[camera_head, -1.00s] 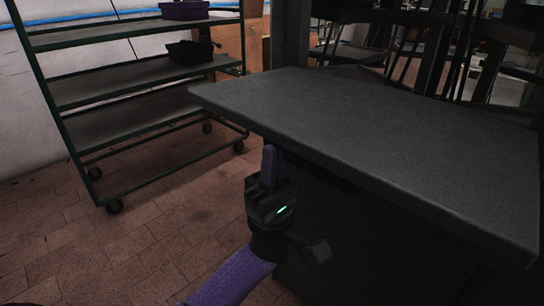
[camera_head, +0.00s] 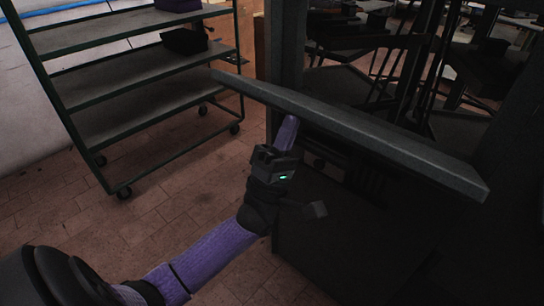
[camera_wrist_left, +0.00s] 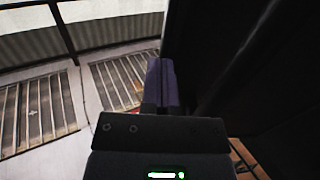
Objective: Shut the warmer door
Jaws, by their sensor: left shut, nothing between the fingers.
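The warmer door (camera_head: 350,128) is a dark grey slab, seen nearly edge-on in the head view and running from upper left to lower right. It is tilted and stands open. My left gripper (camera_head: 289,122) is shut and empty, pointing up at the underside of the door near its left part. Its fingertips are at or close to the door; contact cannot be told. In the left wrist view, the shut fingers (camera_wrist_left: 161,80) are beside a large dark surface at the right, likely the door. The warmer's body below is very dark. My right gripper is out of view.
A green-framed shelf cart (camera_head: 140,83) on casters stands at the left, holding a dark bin (camera_head: 185,41). Dark upright frames (camera_head: 400,50) stand behind the door. The tiled floor (camera_head: 130,225) between the cart and the door is clear.

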